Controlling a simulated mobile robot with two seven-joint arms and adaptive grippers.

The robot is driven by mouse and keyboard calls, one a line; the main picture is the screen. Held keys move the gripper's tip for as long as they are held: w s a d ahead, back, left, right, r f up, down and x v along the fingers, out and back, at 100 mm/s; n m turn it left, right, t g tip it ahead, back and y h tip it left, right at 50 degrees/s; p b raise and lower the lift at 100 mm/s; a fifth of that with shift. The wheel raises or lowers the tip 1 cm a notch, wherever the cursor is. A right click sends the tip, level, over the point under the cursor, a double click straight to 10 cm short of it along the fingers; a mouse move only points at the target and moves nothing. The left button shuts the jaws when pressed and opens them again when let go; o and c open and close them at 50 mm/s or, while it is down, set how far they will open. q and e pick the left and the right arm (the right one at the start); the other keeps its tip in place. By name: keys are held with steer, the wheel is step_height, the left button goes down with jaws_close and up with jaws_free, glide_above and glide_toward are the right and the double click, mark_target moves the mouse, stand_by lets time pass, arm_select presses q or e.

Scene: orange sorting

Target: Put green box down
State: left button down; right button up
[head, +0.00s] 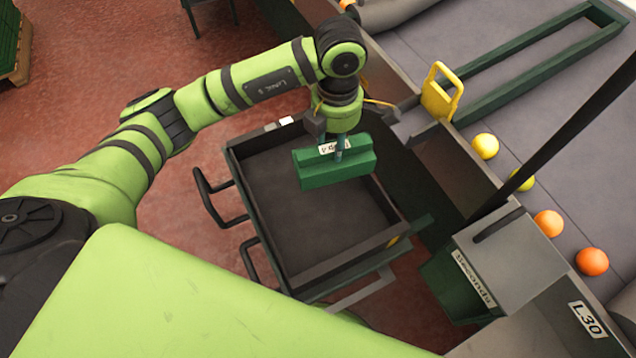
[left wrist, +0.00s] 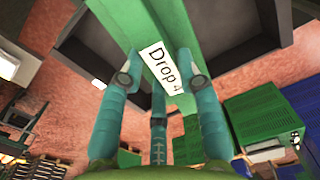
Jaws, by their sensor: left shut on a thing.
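The green box (head: 334,170) is a long dark-green block with a white label. It hangs from my left gripper (head: 340,145), above the dark tray of a cart (head: 265,205). In the left wrist view the green box (left wrist: 215,100) carries a label reading "Drop 4". The cart's tray below looks empty in the head view. My right gripper is not in view.
A grey conveyor (head: 540,110) with several oranges and yellow fruits runs along the right. A yellow handle (head: 441,92) stands beside it. A green bin labelled "Seconds" (head: 450,288) stands right of the cart, near a dark slanted pole (head: 560,125). Red floor lies to the left.

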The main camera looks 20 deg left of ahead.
arm_select(q)
steer(key=shift+w+d+f+n, duration=0.1)
steer(key=shift+w+f+n, duration=0.35)
steer(key=shift+n, duration=0.15)
steer(key=shift+w+f+n, duration=0.1)
steer(key=shift+f+n, duration=0.05)
steer(key=shift+n, duration=0.15)
steer(key=w+a+f+p, duration=0.1)
steer(key=a+f, duration=0.2)
steer(key=a+f+p, duration=0.1)
steer(key=a+f, duration=0.3)
steer(key=w+a+f+p, duration=0.1)
steer(key=a+f, duration=0.2)
steer(key=a, duration=0.1)
steer(key=shift+w+f, duration=0.2)
steer(key=shift+w, duration=0.1)
steer(key=shift+f, duration=0.15)
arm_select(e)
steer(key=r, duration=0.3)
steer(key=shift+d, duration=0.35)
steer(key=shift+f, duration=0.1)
